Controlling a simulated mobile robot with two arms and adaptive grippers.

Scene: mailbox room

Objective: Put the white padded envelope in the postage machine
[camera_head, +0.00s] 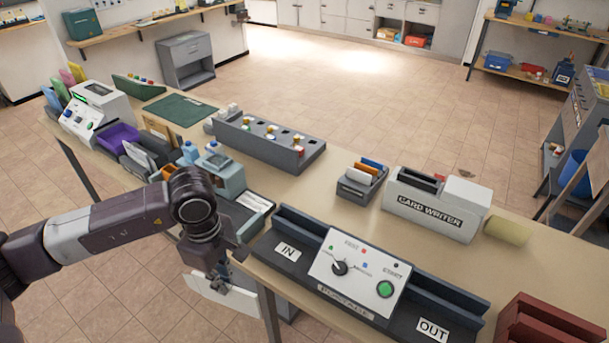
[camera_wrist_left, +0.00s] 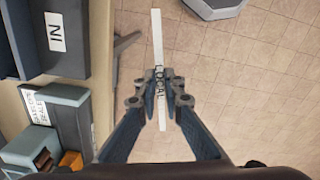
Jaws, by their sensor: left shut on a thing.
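My left gripper (camera_head: 220,278) is shut on a thin white envelope (camera_head: 238,300), which hangs in front of the table's near edge. In the left wrist view the envelope (camera_wrist_left: 157,40) shows edge-on as a narrow white strip between the fingers (camera_wrist_left: 161,100), with the lettering "LOCAL" by the fingertips. Whether it is padded cannot be told. The postage machine (camera_head: 355,275) stands on the table just right of the gripper, with a white dial panel, a green button, an IN side (camera_head: 288,250) and an OUT side (camera_head: 432,328). The IN end (camera_wrist_left: 56,32) also shows at the wrist view's upper left. My right gripper is not in view.
A card writer (camera_head: 435,207) and a small card holder (camera_head: 361,182) stand behind the postage machine. A grey block with several pegs (camera_head: 268,140) is at the table's middle. Red trays (camera_head: 545,325) stand at the near right. The floor beside the envelope is clear.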

